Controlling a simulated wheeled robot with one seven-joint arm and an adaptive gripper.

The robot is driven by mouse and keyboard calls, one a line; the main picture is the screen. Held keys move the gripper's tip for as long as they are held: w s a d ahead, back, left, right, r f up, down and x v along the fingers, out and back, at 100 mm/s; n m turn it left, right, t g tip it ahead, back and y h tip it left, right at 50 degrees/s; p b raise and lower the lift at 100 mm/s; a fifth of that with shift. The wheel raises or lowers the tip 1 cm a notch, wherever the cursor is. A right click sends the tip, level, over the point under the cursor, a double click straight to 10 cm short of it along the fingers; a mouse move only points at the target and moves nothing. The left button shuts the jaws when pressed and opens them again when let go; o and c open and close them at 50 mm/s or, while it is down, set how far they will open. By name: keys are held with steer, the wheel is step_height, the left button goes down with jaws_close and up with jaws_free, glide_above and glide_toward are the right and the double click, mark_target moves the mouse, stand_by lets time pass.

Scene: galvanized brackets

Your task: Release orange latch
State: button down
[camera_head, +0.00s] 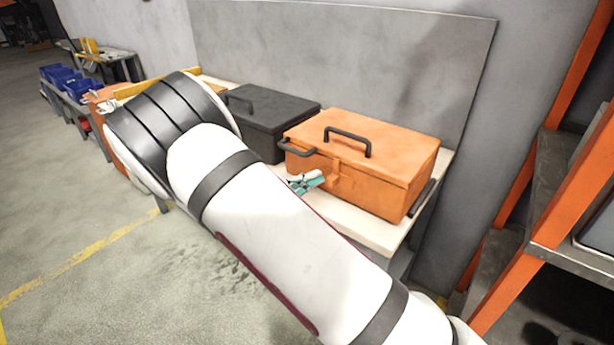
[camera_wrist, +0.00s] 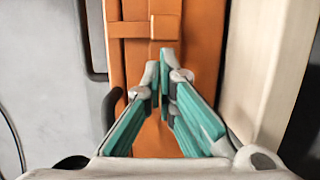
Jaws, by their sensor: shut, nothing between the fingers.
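The orange toolbox (camera_head: 375,165) sits closed on a pale bench, with a dark handle on its lid and another on its left side. Its orange latch (camera_head: 335,173) is on the front face; in the wrist view the latch (camera_wrist: 165,27) shows at the top centre, just beyond the fingertips. My gripper (camera_head: 318,178) is at the front of the toolbox, close to the latch. In the wrist view my gripper (camera_wrist: 163,65) has teal fingers with tips together and nothing between them. I cannot tell whether the tips touch the latch.
A dark grey toolbox (camera_head: 265,115) stands left of the orange one on the bench (camera_head: 385,232). A grey panel (camera_head: 420,65) rises behind. An orange-framed shelf (camera_head: 545,225) stands at the right. Blue bins (camera_head: 80,88) are far left. The floor at left is open.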

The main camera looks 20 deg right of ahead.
mark_target(328, 182)
steer(key=s+d+p, duration=0.1)
steer(key=s+d, duration=0.1)
steer(key=s, duration=0.1)
steer(key=shift+s+d+p, duration=0.15)
steer(key=shift+p, duration=0.25)
steer(key=w+a+b, duration=0.1)
steer(key=w+a, duration=0.2)
steer(key=shift+w+a+f+b, duration=0.1)
steer(key=shift+w+b, duration=0.1)
steer(key=shift+b, duration=0.15)
steer(key=v, duration=0.9)
steer(key=shift+s, duration=0.2)
steer(key=shift+a, duration=0.1)
